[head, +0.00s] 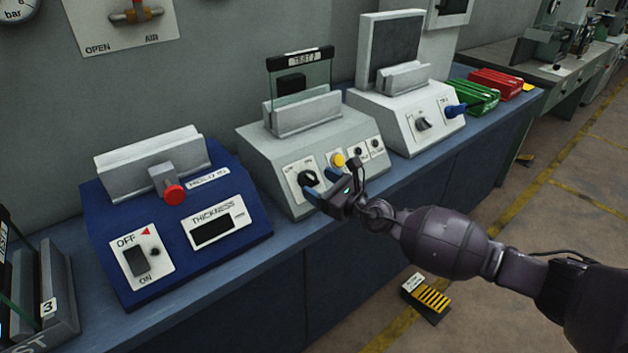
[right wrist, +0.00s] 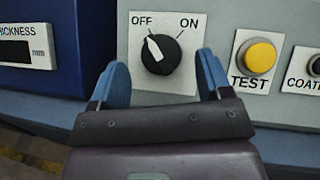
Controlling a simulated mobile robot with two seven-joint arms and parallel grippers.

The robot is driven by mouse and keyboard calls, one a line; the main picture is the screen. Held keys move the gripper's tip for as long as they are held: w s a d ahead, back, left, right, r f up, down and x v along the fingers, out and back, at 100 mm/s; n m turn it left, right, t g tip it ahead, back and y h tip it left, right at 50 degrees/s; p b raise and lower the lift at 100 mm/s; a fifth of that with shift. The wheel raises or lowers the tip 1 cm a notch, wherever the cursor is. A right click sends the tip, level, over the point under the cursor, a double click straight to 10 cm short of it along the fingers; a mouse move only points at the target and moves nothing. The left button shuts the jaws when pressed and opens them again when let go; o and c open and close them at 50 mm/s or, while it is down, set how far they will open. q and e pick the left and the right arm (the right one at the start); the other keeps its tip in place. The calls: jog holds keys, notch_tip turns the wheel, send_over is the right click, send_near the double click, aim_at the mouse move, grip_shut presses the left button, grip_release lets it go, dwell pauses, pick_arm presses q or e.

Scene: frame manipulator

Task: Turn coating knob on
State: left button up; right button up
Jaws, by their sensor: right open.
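A black rotary knob (head: 308,178) sits on a white plate at the front of the middle grey machine (head: 262,150). In the right wrist view, the knob (right wrist: 162,53) has a white pointer turned up-left toward OFF; ON is marked at the upper right. My right gripper (head: 322,183) is open and empty just in front of this plate. Its two blue fingers stand left and right of the knob in the right wrist view, and I cannot tell whether they touch anything. My left gripper is not in view.
A yellow TEST button (right wrist: 260,56) and a partly cut-off "COAT" label (right wrist: 305,83) lie right of the knob. A blue thickness machine (head: 175,220) stands left. Another grey machine (head: 405,115) with a knob (head: 423,124) stands right. Green (head: 475,97) and red (head: 497,84) trays lie beyond.

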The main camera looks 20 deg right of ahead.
aim_at(309, 179)
jog(key=shift+x, duration=1.2)
